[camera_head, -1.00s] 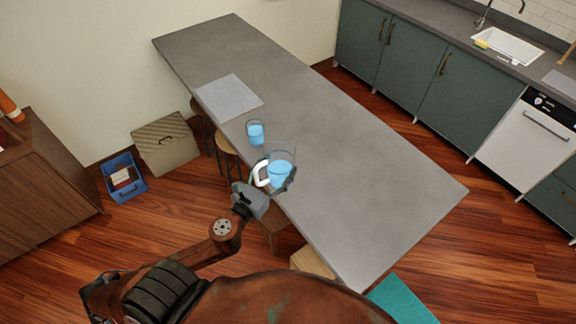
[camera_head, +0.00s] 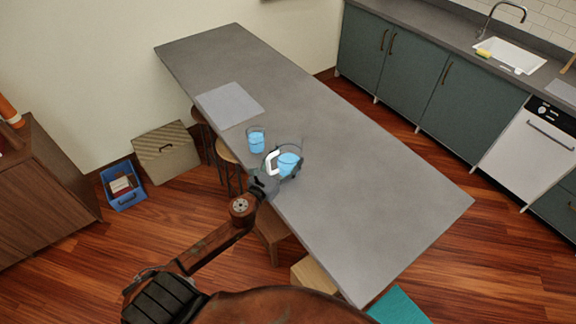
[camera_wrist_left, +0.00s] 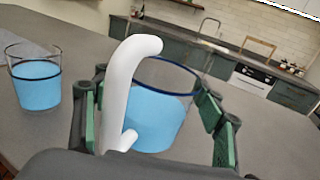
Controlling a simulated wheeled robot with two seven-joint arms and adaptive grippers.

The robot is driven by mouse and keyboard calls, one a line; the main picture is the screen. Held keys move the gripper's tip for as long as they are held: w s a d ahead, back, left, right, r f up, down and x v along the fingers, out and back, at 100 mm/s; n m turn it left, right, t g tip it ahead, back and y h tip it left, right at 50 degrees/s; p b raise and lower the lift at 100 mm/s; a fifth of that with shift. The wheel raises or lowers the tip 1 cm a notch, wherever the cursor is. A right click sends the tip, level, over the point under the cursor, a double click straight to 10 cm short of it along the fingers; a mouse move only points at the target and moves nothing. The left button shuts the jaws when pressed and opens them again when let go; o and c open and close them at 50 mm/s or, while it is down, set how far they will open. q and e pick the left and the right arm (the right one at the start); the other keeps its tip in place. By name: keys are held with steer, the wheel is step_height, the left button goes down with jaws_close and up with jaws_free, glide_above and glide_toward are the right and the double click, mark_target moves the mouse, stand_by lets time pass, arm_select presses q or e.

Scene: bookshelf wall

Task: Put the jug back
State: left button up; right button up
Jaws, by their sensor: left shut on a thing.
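The jug (camera_head: 289,164) is a clear vessel with blue liquid and a white handle. It is at the near left edge of the grey table (camera_head: 340,160). My left gripper (camera_head: 270,181) is shut on the jug, by its white handle (camera_wrist_left: 118,95); the jug looks upright. In the left wrist view the jug's blue liquid (camera_wrist_left: 155,118) shows between the green-padded fingers. Whether its base touches the table is hidden. A clear glass (camera_head: 256,141) with blue liquid stands beside it; it also shows at the left of the left wrist view (camera_wrist_left: 37,82). My right gripper is not in view.
A grey mat (camera_head: 229,104) lies on the table's far left part. The table's right side is clear. Stools (camera_head: 229,152) stand under the left edge. A counter with a sink (camera_head: 510,55) and a dishwasher (camera_head: 535,140) stands at the right.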

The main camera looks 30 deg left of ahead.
mark_target(287, 164)
arm_select(q)
steer(key=f+b, duration=0.1)
steer(key=f, duration=0.2)
steer(key=shift+w+a+f+b, duration=0.15)
steer(key=shift+w+f+b, duration=0.2)
steer(key=shift+w+f, duration=0.05)
steer(key=shift+f, duration=0.15)
steer(key=o, duration=1.9)
steer(key=shift+s, duration=0.1)
